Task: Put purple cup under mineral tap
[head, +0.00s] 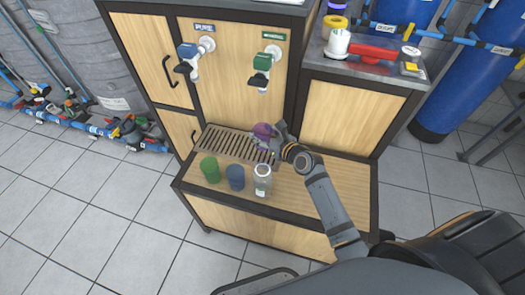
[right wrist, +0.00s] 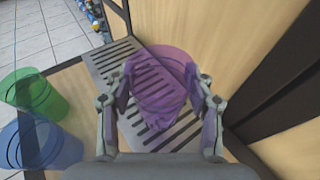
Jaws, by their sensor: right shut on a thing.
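The translucent purple cup (head: 262,130) is in my right gripper (head: 270,140), over the right end of the slotted drip grate (head: 222,136). In the right wrist view the purple cup (right wrist: 160,82) sits between the two fingers of my right gripper (right wrist: 160,105), and the grate (right wrist: 103,60) shows through it. I cannot tell whether its base touches the grate. The green-handled mineral tap (head: 261,70), under a green label, is on the wood panel above, roughly in line with the cup. My left gripper is not in view.
The blue-handled pure tap (head: 188,58) is left of the mineral tap. A red-handled item (head: 372,53) lies on the right counter.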

